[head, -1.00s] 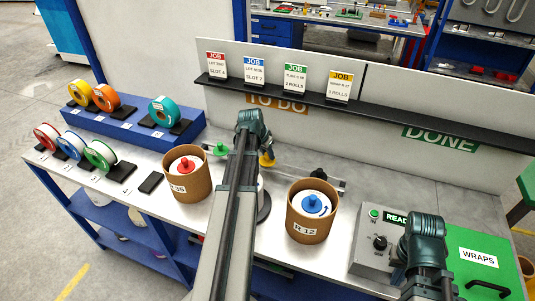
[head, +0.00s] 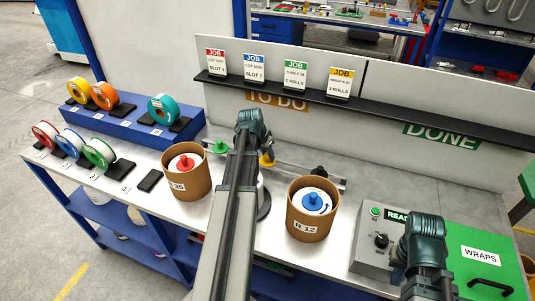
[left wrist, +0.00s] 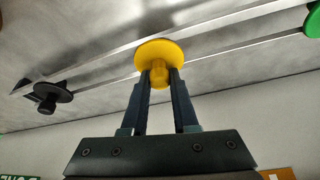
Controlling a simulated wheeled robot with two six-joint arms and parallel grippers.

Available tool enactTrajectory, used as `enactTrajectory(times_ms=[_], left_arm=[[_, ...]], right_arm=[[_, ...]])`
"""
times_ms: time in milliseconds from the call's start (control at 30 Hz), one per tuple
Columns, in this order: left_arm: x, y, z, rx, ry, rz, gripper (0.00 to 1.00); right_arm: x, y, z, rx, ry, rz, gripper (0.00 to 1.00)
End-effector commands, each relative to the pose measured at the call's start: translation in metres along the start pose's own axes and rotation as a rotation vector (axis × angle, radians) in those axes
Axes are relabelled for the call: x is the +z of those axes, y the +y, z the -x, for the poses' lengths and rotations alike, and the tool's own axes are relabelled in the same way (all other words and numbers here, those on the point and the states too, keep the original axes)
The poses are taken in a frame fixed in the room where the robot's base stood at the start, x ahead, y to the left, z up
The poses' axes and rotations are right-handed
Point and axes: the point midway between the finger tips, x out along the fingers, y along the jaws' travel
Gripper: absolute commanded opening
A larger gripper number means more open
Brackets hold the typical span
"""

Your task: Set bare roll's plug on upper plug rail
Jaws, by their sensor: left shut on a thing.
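A yellow plug (left wrist: 158,58) is between the fingertips of my left gripper (left wrist: 160,82), which is shut on its stem. The yellow plug also shows in the head view (head: 267,161), just right of my left arm. Its disc overlaps the plug rail (left wrist: 110,79) in the wrist view; I cannot tell whether it rests there. A black plug (left wrist: 47,95) and a green plug (head: 220,147) are at the rail on either side. A white roll (head: 261,192) on a dark round base is mostly hidden behind my left arm. My right gripper is hidden below its wrist.
A brown tub with a red plug (head: 184,163) stands left of my arm. Another with a blue plug (head: 312,201) stands right of it. A control box (head: 378,241) is by my right arm. A shelf with job cards (head: 380,107) runs behind the bench.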

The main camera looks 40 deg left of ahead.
Motion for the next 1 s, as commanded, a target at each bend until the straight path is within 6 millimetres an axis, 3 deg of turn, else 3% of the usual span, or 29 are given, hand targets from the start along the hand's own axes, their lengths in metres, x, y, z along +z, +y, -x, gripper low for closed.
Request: enactTrajectory(times_ms=[33,200,667,1000], left_arm=[[0.0,0.0,0.0,0.0,0.0,0.0,0.33],[0.0,0.0,0.0,0.0,0.0,0.0,0.62],[-0.001,0.0,0.006,0.0,0.0,0.0,0.62],[-0.002,0.0,0.045,0.0,0.0,0.001,0.62]], right_arm=[[0.0,0.0,0.0,0.0,0.0,0.0,0.0],[0.0,0.0,0.0,0.0,0.0,0.0,0.0],[0.0,0.001,0.006,0.0,0.0,0.0,0.0],[0.002,0.004,0.042,0.0,0.0,0.0,0.0]])
